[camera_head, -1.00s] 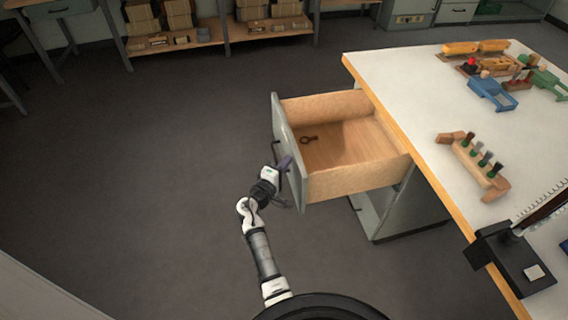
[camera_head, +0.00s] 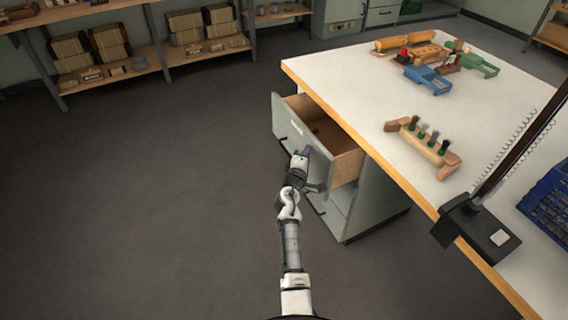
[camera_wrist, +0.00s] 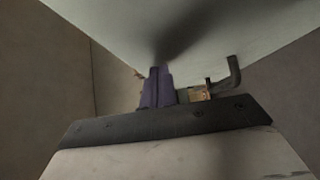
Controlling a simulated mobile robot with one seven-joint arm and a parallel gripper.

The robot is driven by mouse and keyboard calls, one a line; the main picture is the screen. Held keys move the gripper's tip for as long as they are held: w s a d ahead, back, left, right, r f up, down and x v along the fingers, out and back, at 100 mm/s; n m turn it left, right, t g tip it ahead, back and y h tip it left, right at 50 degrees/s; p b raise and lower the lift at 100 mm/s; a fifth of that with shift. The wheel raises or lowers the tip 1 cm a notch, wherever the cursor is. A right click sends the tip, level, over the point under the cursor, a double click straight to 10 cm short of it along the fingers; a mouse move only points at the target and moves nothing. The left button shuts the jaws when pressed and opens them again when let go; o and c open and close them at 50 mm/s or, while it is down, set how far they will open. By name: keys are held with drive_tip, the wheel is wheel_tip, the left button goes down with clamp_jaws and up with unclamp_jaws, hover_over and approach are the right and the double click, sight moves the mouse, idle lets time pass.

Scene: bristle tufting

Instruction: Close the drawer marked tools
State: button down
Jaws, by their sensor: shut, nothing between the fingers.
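The drawer (camera_head: 290,125) under the workbench is partly open, with its grey front facing left and its wooden inside showing. A small pale label shows on the front, too small to read. My gripper (camera_head: 306,151) is shut and empty, at the outer face of the drawer front near its right end. In the wrist view its purple fingertips (camera_wrist: 158,88) are together, against or very close to the grey drawer front (camera_wrist: 130,25). A dark handle (camera_wrist: 232,72) shows to the right of the fingers there. Whether the fingertips touch the front cannot be told for sure.
The white workbench (camera_head: 345,75) holds a wooden block with several dark tufts (camera_head: 425,140), blue and green tools, and a black stand (camera_head: 475,225). A blue crate (camera_head: 550,205) is at right. Shelves with boxes line the back wall. The floor at left is clear.

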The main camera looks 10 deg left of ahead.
drive_tip(key=w+d+b, duration=0.2)
drive_tip(key=w+d, duration=0.6)
drive_tip(key=d, duration=0.4)
drive_tip(key=shift+r, duration=0.15)
